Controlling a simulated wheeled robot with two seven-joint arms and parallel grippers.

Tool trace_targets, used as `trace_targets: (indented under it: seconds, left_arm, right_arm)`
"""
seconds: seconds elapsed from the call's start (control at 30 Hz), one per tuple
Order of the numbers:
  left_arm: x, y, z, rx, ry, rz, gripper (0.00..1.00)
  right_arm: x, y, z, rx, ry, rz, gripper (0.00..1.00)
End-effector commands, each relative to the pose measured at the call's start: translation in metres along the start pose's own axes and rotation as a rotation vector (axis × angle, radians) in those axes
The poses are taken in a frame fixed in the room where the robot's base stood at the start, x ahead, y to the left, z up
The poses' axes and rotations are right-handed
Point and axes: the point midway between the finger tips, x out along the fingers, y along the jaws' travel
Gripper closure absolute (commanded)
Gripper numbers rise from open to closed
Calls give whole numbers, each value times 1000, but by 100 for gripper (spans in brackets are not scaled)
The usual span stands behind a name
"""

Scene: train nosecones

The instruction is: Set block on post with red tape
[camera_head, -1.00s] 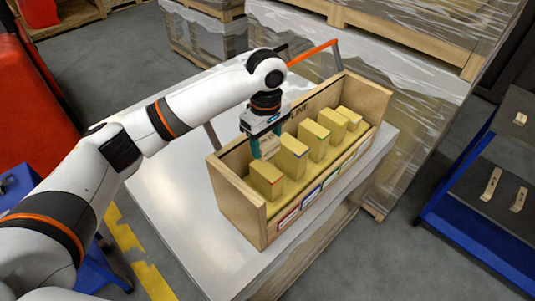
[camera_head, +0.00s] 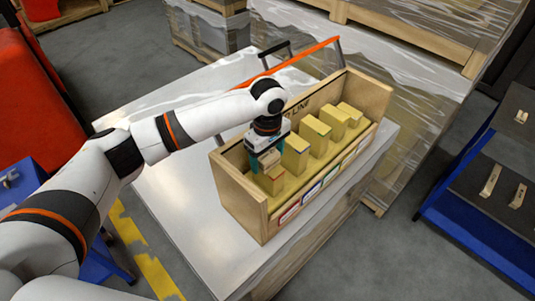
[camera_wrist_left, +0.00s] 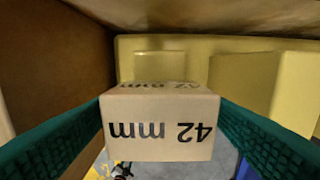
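My left gripper (camera_head: 262,160) has teal fingers and is shut on a light wooden block (camera_head: 270,157). In the left wrist view the block (camera_wrist_left: 160,125) sits between both fingers and is marked "42 mm". The gripper holds it at the near-left end of a wooden box (camera_head: 236,205), over or on the nearest yellow post (camera_head: 273,181). The fingers partly hide that post, and I cannot tell whether block and post touch. A thin reddish mark shows near this post's top, and a red-framed label (camera_head: 289,215) is on the box front below it. My right gripper is not in view.
Several other yellow posts stand in a row to the right, the closest being a tall one (camera_head: 295,155). The box's back wall and end walls rise around them. The box stands on a grey-topped cart (camera_head: 185,210) with an orange handle (camera_head: 300,60). A blue shelf (camera_head: 480,235) holds wooden pieces at right.

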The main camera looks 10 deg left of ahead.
Motion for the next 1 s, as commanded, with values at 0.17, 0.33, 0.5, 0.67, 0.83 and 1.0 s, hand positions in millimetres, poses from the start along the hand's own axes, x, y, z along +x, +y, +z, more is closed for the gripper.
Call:
trace_targets:
  seconds: [0.17,0.33,0.5,0.67,0.83,1.0]
  left_arm:
    - [0,0,0,0,0,0,24]
    - [-3,0,0,0,-1,0,24]
    - [-25,-1,0,2,0,-4,24]
    - [-61,-1,0,1,0,-5,24]
    - [-94,-1,0,0,0,-3,24]
    - [-115,-1,0,0,0,-1,24]
  right_arm:
    - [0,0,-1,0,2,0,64]
    - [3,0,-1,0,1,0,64]
    - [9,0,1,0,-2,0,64]
    - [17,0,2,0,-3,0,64]
    - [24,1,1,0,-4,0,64]
    - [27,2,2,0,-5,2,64]
